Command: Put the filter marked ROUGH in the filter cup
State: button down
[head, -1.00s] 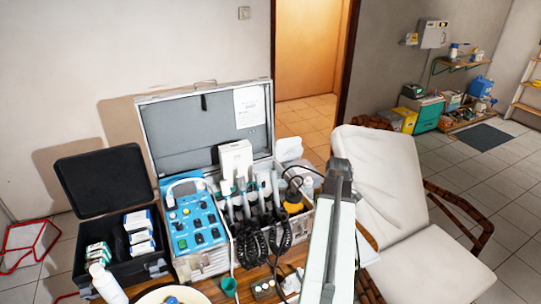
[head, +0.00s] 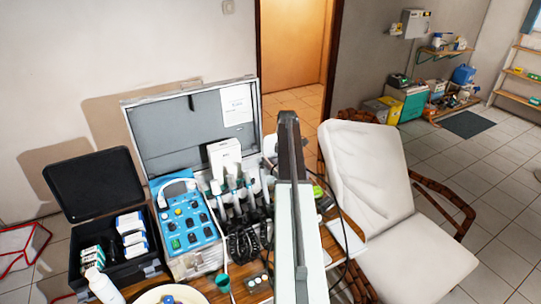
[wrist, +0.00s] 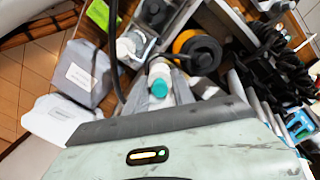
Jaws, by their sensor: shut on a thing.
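In the wrist view my gripper (wrist: 160,76) is shut on a small white cylinder with a teal end (wrist: 159,88). No marking can be read on it, so I cannot tell whether it is the ROUGH filter. Beyond it is an orange ring with a dark round middle (wrist: 181,42), which may be the filter cup. A clear holder with pale round parts (wrist: 133,43) lies just left of that ring. In the head view my arm reaches over the right end of the open case and hides the gripper and the orange ring.
The open grey case (head: 165,130) holds a blue control panel (head: 187,222) and several corded handpieces (head: 240,205). A black box (head: 100,265) stands at left, a white chair (head: 370,175) at right.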

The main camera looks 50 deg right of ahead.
jog(key=w+a+f+b, duration=0.1)
jog(key=w+a+b, duration=0.1)
jog(key=w, duration=0.5)
jog(key=shift+w+f+n, duration=0.25)
jog(key=shift+f+n, duration=0.1)
jog(key=shift+n, duration=0.05)
jog(key=shift+f+b, duration=0.1)
jog(key=shift+b, duration=0.2)
jog(key=shift+d+f, duration=0.1)
jog(key=shift+f, duration=0.15)
jog(key=shift+f+b, duration=0.2)
jog(key=shift+b, duration=0.25)
jog(key=shift+f+b, duration=1.55)
